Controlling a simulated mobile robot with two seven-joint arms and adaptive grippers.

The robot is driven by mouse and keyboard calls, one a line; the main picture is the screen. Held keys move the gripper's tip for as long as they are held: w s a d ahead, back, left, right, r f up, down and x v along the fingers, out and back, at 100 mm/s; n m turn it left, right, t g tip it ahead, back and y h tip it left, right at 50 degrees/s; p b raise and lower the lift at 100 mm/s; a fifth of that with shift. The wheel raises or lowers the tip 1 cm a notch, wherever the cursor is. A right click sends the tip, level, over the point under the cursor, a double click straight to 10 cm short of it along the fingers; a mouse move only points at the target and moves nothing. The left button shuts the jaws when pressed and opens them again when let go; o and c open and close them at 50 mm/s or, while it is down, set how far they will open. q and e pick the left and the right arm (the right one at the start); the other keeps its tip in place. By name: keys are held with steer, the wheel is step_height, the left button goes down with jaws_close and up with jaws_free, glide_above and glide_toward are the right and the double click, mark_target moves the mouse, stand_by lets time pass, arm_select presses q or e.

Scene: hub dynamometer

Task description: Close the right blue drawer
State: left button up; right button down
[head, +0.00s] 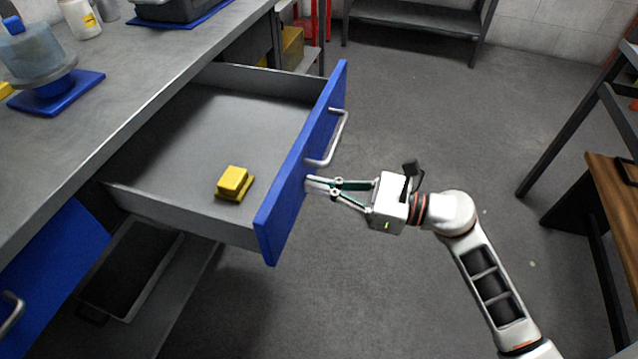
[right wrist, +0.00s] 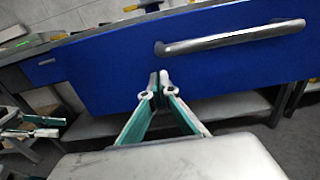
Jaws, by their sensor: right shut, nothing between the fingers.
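The right blue drawer (head: 290,185) is pulled well out from under the workbench in the head view. A yellow block (head: 233,182) lies inside it. Its silver bar handle (head: 328,140) is on the front face; the handle also shows in the right wrist view (right wrist: 230,40). My right gripper (head: 312,184) is shut and empty. Its fingertips are at the drawer's blue front, below the near end of the handle. In the right wrist view the closed fingertips (right wrist: 160,78) point at the blue face; I cannot tell whether they touch.
The workbench top (head: 130,75) holds a device on a blue base (head: 58,95) and a white bottle (head: 80,18). Another blue drawer front (head: 45,265) is at the lower left. A grey bin (head: 130,270) sits on the shelf below. A wooden table (head: 612,190) stands at the right; the floor between is clear.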

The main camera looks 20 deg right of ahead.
mark_target(180, 165)
arm_select(q)
steer(key=shift+w, duration=0.1)
